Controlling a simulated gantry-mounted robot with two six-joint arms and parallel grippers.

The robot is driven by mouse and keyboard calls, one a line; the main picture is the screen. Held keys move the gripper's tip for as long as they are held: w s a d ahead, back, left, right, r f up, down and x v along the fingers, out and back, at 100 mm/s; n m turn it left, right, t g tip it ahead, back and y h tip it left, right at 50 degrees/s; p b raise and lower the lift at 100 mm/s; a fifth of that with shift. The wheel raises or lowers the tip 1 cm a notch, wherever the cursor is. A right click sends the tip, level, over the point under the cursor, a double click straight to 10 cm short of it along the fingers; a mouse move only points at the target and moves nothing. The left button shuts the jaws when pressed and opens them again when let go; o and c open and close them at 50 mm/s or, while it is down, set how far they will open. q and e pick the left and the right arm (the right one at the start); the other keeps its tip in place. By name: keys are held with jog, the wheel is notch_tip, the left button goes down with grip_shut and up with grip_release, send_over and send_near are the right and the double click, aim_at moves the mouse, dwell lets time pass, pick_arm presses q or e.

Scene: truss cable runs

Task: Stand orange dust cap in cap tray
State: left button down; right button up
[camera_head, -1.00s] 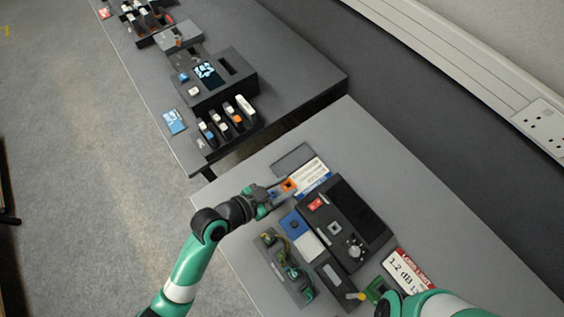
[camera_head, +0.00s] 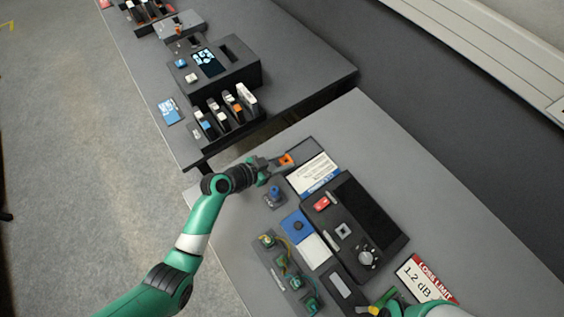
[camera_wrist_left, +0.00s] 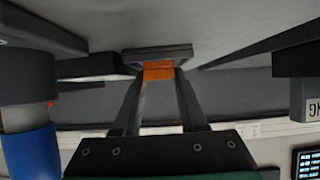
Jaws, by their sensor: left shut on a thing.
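The orange dust cap (camera_head: 286,160) is between the fingertips of my left gripper (camera_head: 280,163), which is shut on it. The flat dark grey tray (camera_head: 309,147), likely the cap tray, lies under and beside the cap near the far-left table edge. In the left wrist view, the orange cap (camera_wrist_left: 158,70) shows between the two fingers, right against the grey slab (camera_wrist_left: 158,53); I cannot tell whether it rests in it. My right gripper (camera_head: 385,303) is partly cut off at the bottom, by a yellow piece; its jaws are unclear.
A blue-topped fixture (camera_head: 274,194) stands close to the left gripper. A white-and-blue card (camera_head: 314,173) and a black device (camera_head: 355,225) lie to the right. A holder with green connectors (camera_head: 285,270) is in front. A second table (camera_head: 300,60) stands behind a gap.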

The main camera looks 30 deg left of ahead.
pick_arm(q)
jog(key=shift+r, duration=0.1)
jog(key=shift+f, duration=0.2)
jog(key=shift+c, duration=2.3)
grip_release()
jog(key=shift+r, duration=0.1)
jog(key=shift+s+a+r, duration=0.15)
jog(key=shift+r, duration=0.15)
jog(key=p+v, duration=0.4)
jog(key=v, duration=0.2)
jog(key=shift+r, duration=0.25)
jog(key=p+v, duration=0.4)
jog(key=p, duration=0.1)
jog(key=shift+s+a+r+p, duration=0.1)
jog(key=shift+s+a+p, duration=0.2)
jog(key=shift+s+p, duration=0.4)
